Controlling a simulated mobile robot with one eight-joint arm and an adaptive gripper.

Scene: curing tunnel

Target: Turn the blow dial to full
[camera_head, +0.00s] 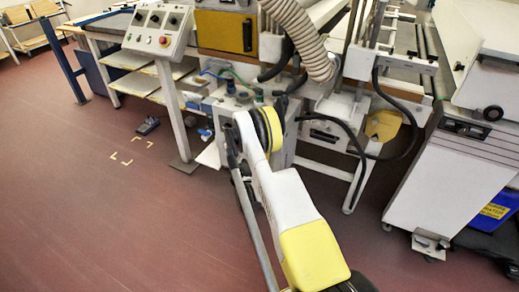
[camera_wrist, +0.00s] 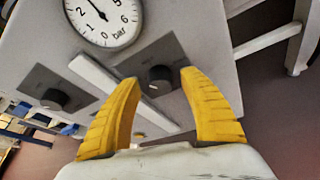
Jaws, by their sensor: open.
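In the wrist view, two black dials sit on dark plates on a pale grey panel. One dial (camera_wrist: 161,77) lies between the fingertips of my gripper (camera_wrist: 160,84), and the other dial (camera_wrist: 54,99) is to the left. I cannot read any label that tells which is the blow dial. My gripper is open, with one yellow finger on each side of the nearer dial. I cannot tell whether the fingers touch it. In the head view my arm reaches to a pale box (camera_head: 238,100) low on the machine, and it hides the gripper and the dials.
A round pressure gauge (camera_wrist: 103,16) marked bar sits above the dials in the wrist view. A pale bar (camera_wrist: 92,75) runs between the two dial plates. In the head view, a ribbed hose (camera_head: 303,40) and black cables hang near my arm.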

